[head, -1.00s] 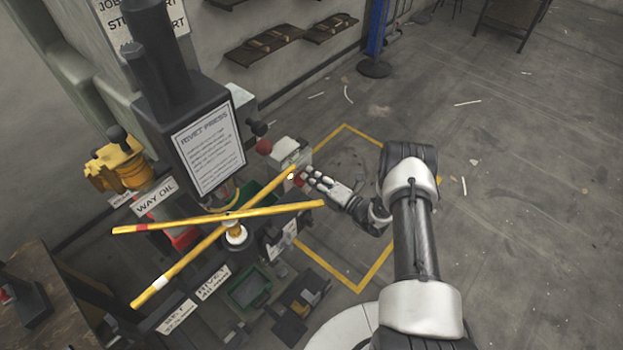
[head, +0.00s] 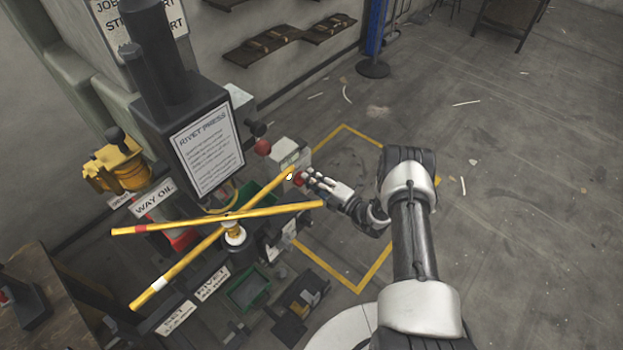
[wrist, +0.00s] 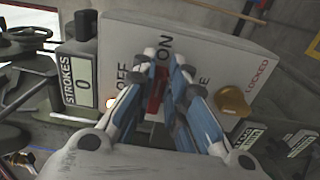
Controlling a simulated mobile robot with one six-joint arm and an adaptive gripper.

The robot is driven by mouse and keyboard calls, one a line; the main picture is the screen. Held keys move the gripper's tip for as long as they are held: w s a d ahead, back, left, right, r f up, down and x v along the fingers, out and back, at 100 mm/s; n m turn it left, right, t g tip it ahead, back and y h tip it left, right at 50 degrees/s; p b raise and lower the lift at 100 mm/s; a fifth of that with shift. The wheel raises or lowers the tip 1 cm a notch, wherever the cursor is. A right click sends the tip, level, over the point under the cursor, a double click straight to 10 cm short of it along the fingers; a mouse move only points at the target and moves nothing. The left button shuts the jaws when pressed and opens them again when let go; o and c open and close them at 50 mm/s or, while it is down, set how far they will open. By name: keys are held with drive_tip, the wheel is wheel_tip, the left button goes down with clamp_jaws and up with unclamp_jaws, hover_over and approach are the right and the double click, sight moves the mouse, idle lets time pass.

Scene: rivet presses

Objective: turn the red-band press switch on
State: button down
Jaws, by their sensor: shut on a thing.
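A light grey switch box (head: 290,152) stands behind the press head, with a red switch (head: 299,179) on its near side. In the wrist view its panel (wrist: 215,50) reads OFF, ON and LOCKED. My gripper (head: 311,178) reaches the switch from the right. In the wrist view my gripper (wrist: 166,66) is shut on the red switch (wrist: 156,97), which shows between the fingers below the ON label. The fingers hide part of it, so I cannot tell its exact setting. A yellow bar with a red band (head: 141,228) crosses a yellow bar with a white band (head: 161,283).
The press head (head: 205,150) and crossed bars lie left of my gripper. A red ball knob (head: 263,148) is near the box. The wrist view shows a yellow knob (wrist: 233,102) and a STROKES counter (wrist: 80,80) reading 0. Floor to the right is mostly clear.

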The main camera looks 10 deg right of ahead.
drive_tip(key=c, duration=1.6)
unclamp_jaws()
drive_tip(key=v, duration=1.2)
